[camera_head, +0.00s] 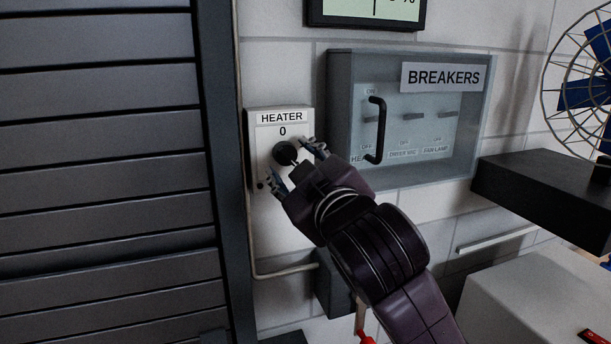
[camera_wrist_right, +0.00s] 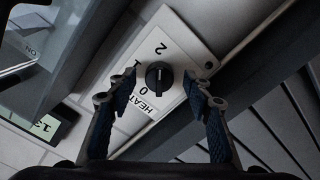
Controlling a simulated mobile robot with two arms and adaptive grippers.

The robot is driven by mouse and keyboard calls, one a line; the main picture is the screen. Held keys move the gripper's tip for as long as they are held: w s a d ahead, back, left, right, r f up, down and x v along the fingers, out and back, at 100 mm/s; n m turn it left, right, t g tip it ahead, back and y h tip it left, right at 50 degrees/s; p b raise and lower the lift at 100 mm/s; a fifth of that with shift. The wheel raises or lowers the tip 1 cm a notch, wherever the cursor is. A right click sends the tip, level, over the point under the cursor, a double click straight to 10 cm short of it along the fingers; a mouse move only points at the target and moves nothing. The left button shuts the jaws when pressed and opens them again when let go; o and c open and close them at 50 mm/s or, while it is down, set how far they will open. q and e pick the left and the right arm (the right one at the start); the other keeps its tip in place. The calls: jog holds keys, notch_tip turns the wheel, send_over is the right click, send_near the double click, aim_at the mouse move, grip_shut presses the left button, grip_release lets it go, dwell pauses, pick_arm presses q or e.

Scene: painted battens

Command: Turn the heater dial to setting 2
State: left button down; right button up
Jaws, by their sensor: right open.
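The heater panel (camera_head: 262,160) is a white plate on the wall, labelled HEATER with a 0 under the label. Its black round dial (camera_head: 285,153) is partly covered by my right gripper (camera_head: 290,164) in the head view. In the right wrist view the dial (camera_wrist_right: 159,76) shows whole, with 0, 1 and 2 printed around it. My left gripper is not in view.
A clear-fronted breaker box (camera_head: 420,170) with a black handle (camera_head: 376,130) is right of the heater panel, close to my right arm. A grey slatted shutter (camera_head: 105,180) fills the left. A dark shelf (camera_head: 545,195) and a fan (camera_head: 585,85) are at the right.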

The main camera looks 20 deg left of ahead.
jog(key=v, duration=1.1)
jog(key=shift+w, duration=0.15)
